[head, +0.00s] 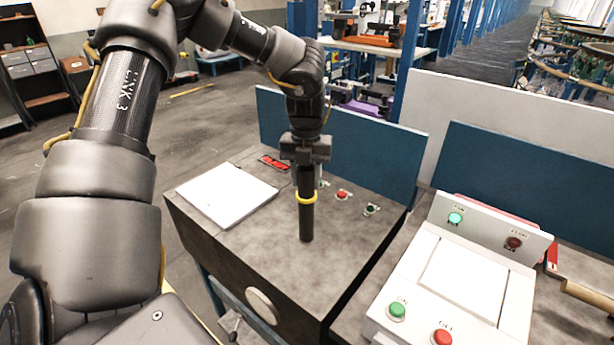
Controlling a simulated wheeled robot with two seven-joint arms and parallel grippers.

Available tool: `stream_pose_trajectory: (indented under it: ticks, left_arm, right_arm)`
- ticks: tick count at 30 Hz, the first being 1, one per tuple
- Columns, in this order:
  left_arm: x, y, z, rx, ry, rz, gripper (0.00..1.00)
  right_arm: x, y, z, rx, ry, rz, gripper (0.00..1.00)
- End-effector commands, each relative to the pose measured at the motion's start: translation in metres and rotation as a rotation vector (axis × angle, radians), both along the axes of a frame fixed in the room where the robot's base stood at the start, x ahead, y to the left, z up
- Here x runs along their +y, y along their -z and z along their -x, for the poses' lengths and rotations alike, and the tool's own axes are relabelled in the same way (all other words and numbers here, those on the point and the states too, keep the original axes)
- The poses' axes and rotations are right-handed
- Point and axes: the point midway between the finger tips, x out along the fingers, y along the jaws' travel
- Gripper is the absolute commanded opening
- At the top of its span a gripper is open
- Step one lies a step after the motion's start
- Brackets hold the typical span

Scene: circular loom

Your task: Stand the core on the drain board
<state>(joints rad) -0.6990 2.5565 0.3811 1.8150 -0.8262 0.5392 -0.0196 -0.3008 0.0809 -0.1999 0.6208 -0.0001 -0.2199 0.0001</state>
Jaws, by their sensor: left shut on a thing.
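My left gripper (305,158) points down above the grey-topped cabinet. It is shut on the core (306,222), a dark upright cylinder with a yellow ring round its upper part. The core's lower end is over the bare grey top; I cannot tell whether it touches it. A flat white board (227,196), which looks like the drain board, lies on the left part of that top, to the left of the core, with nothing on it. My right gripper is not in view.
The grey cabinet top (265,250) has red (342,195) and green (371,209) buttons right of the core and a blue panel (350,150) behind. A white control console (460,280) with several buttons stands at the right. The top's front is clear.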

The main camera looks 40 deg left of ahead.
Motion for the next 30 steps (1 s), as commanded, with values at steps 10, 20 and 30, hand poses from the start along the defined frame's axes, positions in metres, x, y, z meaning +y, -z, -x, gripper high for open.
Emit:
stream_pose_trajectory:
  ticks: [10, 20, 30]
  left_arm:
    - [0.0, 0.007, 0.0, 0.0, 0.0, 0.0, 0.0]
    - [0.0, 0.007, 0.0, 0.0, 0.0, 0.0, 0.62]
    - [0.0, -0.005, -0.001, -0.004, 0.0, -0.001, 0.62]
  right_arm:
    - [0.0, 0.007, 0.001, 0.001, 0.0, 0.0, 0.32]
    - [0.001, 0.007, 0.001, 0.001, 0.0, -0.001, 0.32]
    - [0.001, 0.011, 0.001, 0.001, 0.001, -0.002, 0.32]
